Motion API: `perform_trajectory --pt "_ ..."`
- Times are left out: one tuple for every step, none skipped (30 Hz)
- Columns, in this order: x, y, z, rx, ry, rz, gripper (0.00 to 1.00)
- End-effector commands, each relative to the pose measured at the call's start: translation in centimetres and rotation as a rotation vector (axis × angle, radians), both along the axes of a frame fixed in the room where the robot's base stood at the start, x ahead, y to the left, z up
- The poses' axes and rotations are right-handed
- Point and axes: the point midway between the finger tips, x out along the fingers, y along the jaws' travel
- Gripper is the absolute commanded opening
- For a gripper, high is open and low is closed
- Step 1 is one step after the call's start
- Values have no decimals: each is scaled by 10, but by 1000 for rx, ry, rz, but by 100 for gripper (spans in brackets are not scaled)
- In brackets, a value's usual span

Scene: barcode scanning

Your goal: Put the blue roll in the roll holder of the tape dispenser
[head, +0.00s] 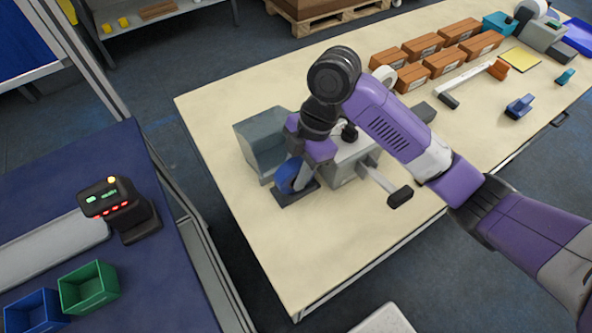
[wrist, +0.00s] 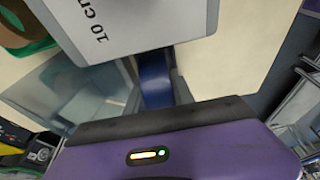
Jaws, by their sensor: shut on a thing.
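The blue roll (head: 285,178) is beside the near-left side of a grey-white machine (head: 343,172), which looks like the tape dispenser. My gripper (head: 298,177) is shut on the blue roll and reaches down from above. In the wrist view, part of the blue roll (wrist: 155,80) shows beyond my purple gripper body, close to the machine's grey panel (wrist: 135,22) marked "10 cm". The roll holder is hidden behind my gripper and the panel, so I cannot tell whether the roll touches it.
A lever with a black end (head: 400,197) sticks out to the right. Several brown boxes (head: 440,62) stand farther back on the pale table (head: 225,105). The table's front left is clear.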

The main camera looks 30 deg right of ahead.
Motion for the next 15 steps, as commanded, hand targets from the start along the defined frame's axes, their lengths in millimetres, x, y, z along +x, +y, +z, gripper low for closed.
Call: perform_trajectory --pt "0 0 0 0 0 0 0" --pt "0 0 0 0 0 0 35" --pt "0 0 0 0 0 0 43" --pt "0 0 0 0 0 0 48" --pt "0 0 0 0 0 0 54" --pt "0 0 0 0 0 0 54" --pt "0 0 0 0 0 0 54" --pt "0 0 0 0 0 0 54" --pt "0 0 0 0 0 0 54" --pt "0 0 0 0 0 0 54" --pt "0 0 0 0 0 0 54" --pt "0 0 0 0 0 0 54" --pt "0 0 0 0 0 0 54" --pt "0 0 1 0 0 0 54" --pt "0 -1 2 0 0 0 54"
